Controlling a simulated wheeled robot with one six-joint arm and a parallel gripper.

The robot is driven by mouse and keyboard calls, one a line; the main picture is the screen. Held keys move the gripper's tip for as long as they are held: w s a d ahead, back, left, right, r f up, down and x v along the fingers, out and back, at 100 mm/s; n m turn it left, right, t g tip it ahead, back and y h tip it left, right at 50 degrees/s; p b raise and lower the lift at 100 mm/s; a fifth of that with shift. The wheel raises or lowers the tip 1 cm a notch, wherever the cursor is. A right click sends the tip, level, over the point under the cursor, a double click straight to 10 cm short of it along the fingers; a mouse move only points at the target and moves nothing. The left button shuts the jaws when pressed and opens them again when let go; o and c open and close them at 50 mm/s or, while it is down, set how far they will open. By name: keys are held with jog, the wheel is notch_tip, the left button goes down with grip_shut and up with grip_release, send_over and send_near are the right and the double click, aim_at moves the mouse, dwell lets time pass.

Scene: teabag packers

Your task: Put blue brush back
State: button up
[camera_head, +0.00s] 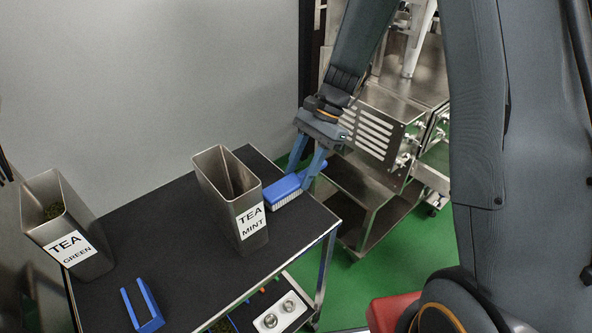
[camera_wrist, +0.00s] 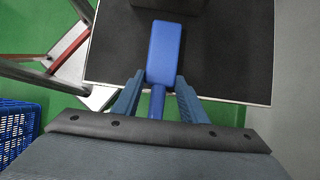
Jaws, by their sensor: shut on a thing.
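The blue brush (camera_head: 284,191) with pale bristles is at the right end of the black table top, just right of the mint tea container. My gripper (camera_head: 306,171) is shut on its handle. In the wrist view the blue brush (camera_wrist: 164,55) points away from my gripper (camera_wrist: 158,98), its handle between the two fingers. Its head is over the table (camera_wrist: 218,62) and its handle reaches past the table edge. I cannot tell whether the bristles touch the table top. A blue U-shaped holder (camera_head: 148,310) is at the table's front left, empty.
The metal TEA MINT container (camera_head: 215,185) stands close left of the brush. The TEA GREEN container (camera_head: 90,262) stands at the far left. A steel machine (camera_head: 385,120) is behind the table at right. A blue crate (camera_wrist: 15,130) is on the green floor.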

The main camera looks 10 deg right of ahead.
jog(key=shift+f, duration=0.2)
jog(key=o, duration=1)
jog(key=b+v, duration=0.3)
jog(key=v, duration=0.8)
jog(key=s+d+f+n+t+h, duration=0.2)
jog(key=s+d+n, duration=0.1)
jog(key=s+n, duration=0.2)
jog(key=s+d+f+n+t+h, duration=0.2)
jog(key=s+n, duration=0.4)
jog(key=s, duration=0.4)
jog(key=shift+d+f+h, duration=0.5)
jog(key=shift+d+f, duration=0.3)
jog(key=shift+d, duration=0.25)
